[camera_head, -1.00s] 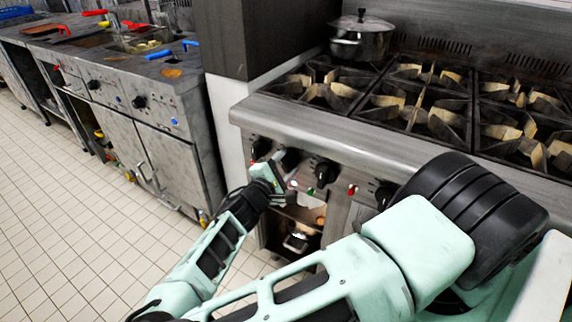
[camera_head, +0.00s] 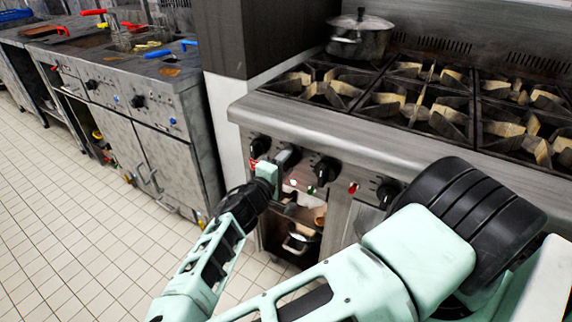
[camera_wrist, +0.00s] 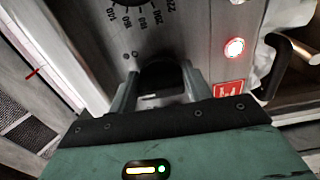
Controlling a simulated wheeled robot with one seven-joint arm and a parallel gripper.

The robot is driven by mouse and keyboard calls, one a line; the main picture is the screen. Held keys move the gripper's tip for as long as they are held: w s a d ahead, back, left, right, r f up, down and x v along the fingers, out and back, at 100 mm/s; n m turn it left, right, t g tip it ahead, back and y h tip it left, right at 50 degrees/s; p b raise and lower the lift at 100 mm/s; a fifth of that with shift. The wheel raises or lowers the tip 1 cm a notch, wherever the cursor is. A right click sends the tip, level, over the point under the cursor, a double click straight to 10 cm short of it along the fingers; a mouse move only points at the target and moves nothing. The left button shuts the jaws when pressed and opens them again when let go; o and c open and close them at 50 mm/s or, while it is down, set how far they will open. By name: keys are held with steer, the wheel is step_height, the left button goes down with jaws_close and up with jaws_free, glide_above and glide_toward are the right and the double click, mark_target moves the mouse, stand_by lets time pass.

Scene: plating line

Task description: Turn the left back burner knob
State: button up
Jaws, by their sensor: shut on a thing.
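A row of black knobs runs along the stove's front panel. In the head view, my gripper (camera_head: 284,163) is at the second knob from the left (camera_head: 291,154). In the wrist view, the two fingers of my gripper (camera_wrist: 160,90) are on either side of a black knob (camera_wrist: 162,76) and shut on it. The fingers and palm hide part of the knob. I cannot tell from any readable label which burner it serves. Other knobs (camera_head: 326,170) are to the right, and one black knob (camera_head: 260,146) is at the far left.
The stove top (camera_head: 340,130) carries several burner grates, with a steel pot (camera_head: 360,38) on the back left one. A lit red indicator (camera_wrist: 235,48) and a numbered dial (camera_wrist: 143,8) are near the knob. An open compartment (camera_head: 300,236) lies below the panel.

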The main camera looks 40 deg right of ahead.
steer(key=shift+f, duration=0.1)
steer(key=o, duration=0.9)
steer(key=shift+a, duration=0.15)
steer(key=b+v, duration=0.1)
steer(key=v, duration=1.6)
steer(key=shift+s, duration=0.1)
